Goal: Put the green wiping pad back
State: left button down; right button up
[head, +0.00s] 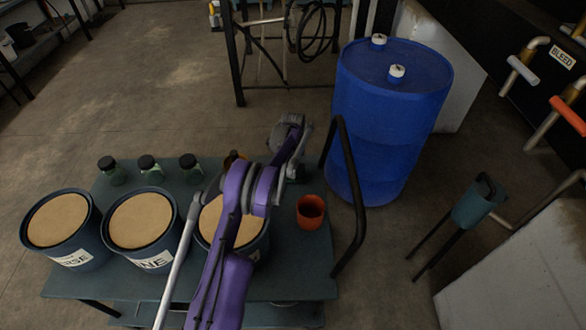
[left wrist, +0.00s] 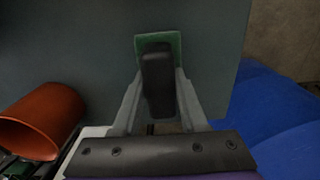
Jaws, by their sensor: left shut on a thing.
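My left gripper (head: 294,168) is over the back right part of the blue-grey cart top (head: 290,275). In the left wrist view its two grey fingers (left wrist: 159,90) are shut on the dark block-shaped grip of the green wiping pad (left wrist: 174,42). The pad's green edge shows beyond the dark grip, against the cart top. I cannot tell whether the pad touches the cart top. In the head view the pad is hidden by the gripper and arm. My right gripper is not in view.
An orange cup (head: 310,212) stands right of my arm, and lies left in the wrist view (left wrist: 42,118). Three buckets (head: 142,220) and dark-lidded jars (head: 150,168) are on the cart. A black handle rail (head: 345,190) and blue drum (head: 388,110) bound its right side.

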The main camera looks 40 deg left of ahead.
pick_arm(q)
jog(key=shift+c, duration=2.2)
grip_release()
notch_tip(320, 180, up, 12)
jog(key=s+d+r+n+t, duration=0.1)
jog(key=s+d+r+n, duration=0.1)
jog(key=s+d+r, duration=0.55)
jog(key=s+d+r+n+t, duration=0.1)
jog(key=s+d+r+n, duration=0.25)
jog(key=d, duration=0.75)
jog(key=s+d+f+n+t, duration=0.1)
jog(key=s+d, duration=0.4)
jog(key=s, duration=0.6)
jog(key=s+d+f+n+t, duration=0.2)
jog(key=s+d, duration=0.4)
jog(key=s, duration=0.4)
jog(key=shift+s+f+n, duration=0.4)
jog(key=shift+f+n, duration=0.35)
